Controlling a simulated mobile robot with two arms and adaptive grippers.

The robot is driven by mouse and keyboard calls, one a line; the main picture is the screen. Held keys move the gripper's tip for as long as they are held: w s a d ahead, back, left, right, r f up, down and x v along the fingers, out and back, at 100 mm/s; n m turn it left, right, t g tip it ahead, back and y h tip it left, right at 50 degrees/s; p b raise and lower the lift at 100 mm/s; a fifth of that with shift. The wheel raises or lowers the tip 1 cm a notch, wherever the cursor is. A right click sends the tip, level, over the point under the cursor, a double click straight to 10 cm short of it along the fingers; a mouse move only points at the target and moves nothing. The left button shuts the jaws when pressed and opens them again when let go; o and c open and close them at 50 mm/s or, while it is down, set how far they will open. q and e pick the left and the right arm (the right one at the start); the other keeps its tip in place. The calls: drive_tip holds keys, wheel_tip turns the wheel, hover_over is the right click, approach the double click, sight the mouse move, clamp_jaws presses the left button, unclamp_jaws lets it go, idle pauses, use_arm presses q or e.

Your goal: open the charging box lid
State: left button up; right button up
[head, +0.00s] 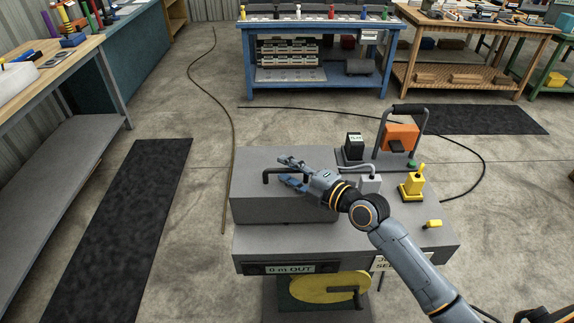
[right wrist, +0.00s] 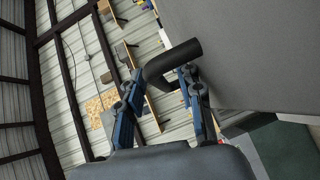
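The grey charging box (head: 285,208) stands on a grey bench top, and its flat lid (head: 262,160) looks shut. A black bar handle (head: 267,174) sits at the box's left part; it also shows as a bent black bar in the right wrist view (right wrist: 172,62). My right gripper (head: 284,170) reaches over the box from the right, its blue fingers spread at the handle. In the right wrist view the gripper (right wrist: 160,82) is open, with the handle's bent end between or just beyond the fingertips; contact is unclear. My left gripper is out of view.
Right of the box are a black block (head: 354,147), an orange device under a black-gripped frame (head: 400,137), a yellow-based switch (head: 411,186) and a small yellow piece (head: 433,224). A yellow disc (head: 325,287) is below the bench front.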

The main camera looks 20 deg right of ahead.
drive_tip(key=shift+w+a, duration=0.15)
drive_tip(key=shift+w, duration=0.1)
clamp_jaws()
